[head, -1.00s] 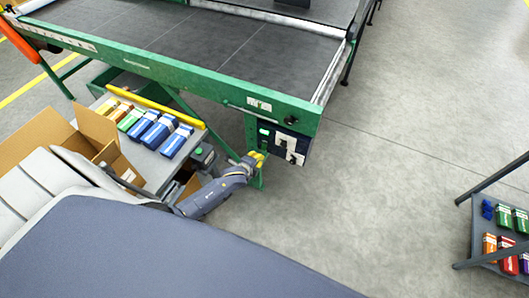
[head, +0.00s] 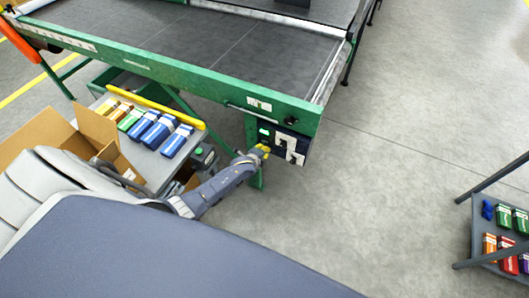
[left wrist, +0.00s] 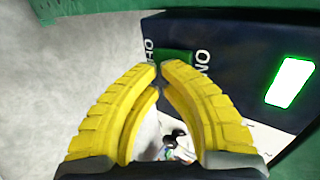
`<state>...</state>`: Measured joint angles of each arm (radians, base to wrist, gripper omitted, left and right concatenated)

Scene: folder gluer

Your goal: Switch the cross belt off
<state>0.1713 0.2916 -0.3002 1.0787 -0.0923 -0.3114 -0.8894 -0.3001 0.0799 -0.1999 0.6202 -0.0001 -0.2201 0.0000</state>
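The dark control box (head: 287,136) hangs under the near right end of the green-framed belt machine. In the left wrist view the box face (left wrist: 225,40) carries a green switch (left wrist: 174,56) with partly hidden white lettering on both sides, and a bright green lit window (left wrist: 290,82). My left gripper (left wrist: 160,67) has yellow fingers with their tips almost together, holding nothing. The tips overlap the switch's lower edge in that view; I cannot tell whether they touch it. In the head view the left gripper (head: 262,149) is at the box's left lower side. My right gripper is out of view.
The dark belt (head: 200,35) runs above the box in a green frame (head: 190,76). A grey table (head: 160,171) with several coloured cartons and an open cardboard box (head: 42,138) stand left of the arm. Floor (head: 400,140) right of the box is clear; a shelf (head: 515,245) stands far right.

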